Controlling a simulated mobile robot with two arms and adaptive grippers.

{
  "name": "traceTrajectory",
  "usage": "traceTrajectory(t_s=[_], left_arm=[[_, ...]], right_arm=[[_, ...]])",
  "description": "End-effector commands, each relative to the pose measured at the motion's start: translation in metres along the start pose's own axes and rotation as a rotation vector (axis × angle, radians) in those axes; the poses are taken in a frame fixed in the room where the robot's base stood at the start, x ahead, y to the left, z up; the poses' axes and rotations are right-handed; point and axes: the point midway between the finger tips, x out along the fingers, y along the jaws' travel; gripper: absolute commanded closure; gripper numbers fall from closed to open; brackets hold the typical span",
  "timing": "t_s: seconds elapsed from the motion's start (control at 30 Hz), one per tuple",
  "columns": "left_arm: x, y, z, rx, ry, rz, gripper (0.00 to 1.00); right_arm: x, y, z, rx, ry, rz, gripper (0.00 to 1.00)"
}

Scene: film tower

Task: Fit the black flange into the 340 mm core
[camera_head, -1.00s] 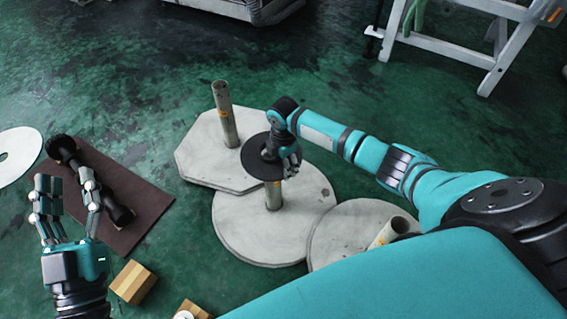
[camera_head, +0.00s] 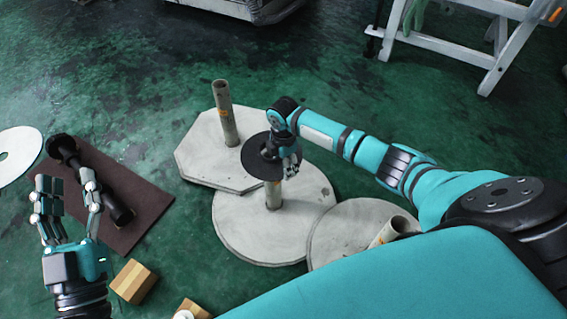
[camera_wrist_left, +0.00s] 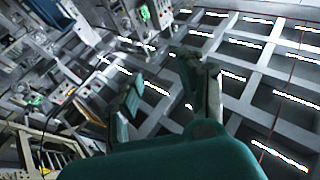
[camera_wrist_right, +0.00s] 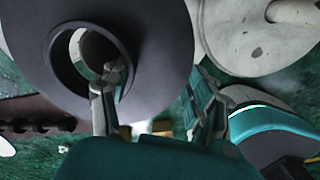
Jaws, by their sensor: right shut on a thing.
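The black flange (camera_head: 254,168) is a flat dark disc with a raised hub ring. My right gripper (camera_head: 288,160) is shut on it. In the right wrist view the flange (camera_wrist_right: 165,45) fills the top, and one finger reaches into the hub ring's opening. The flange is over the top of the upright core (camera_head: 273,196) on the middle round plate; whether it touches or has entered the core is hidden. No length mark is readable on the cores. My left gripper (camera_head: 68,208) is open and empty, away at the left, fingers pointing up.
A taller core (camera_head: 226,118) stands on the octagonal plate (camera_head: 195,155) behind. A tilted core (camera_head: 385,234) is on the right round plate (camera_head: 335,232). A brown mat (camera_head: 150,205) with a black tool, wooden blocks (camera_head: 133,281) and a white disc (camera_head: 18,152) lie left.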

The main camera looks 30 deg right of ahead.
Motion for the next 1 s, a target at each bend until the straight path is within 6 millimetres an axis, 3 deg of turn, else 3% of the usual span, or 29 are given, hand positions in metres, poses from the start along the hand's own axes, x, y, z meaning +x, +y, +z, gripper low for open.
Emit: traceTrajectory(t_s=[1.0], left_arm=[[-0.001, 0.003, -0.019, -0.004, 0.118, 0.007, 0.60]], right_arm=[[0.010, 0.000, 0.000, 0.000, 0.000, 0.000, 0.78]])
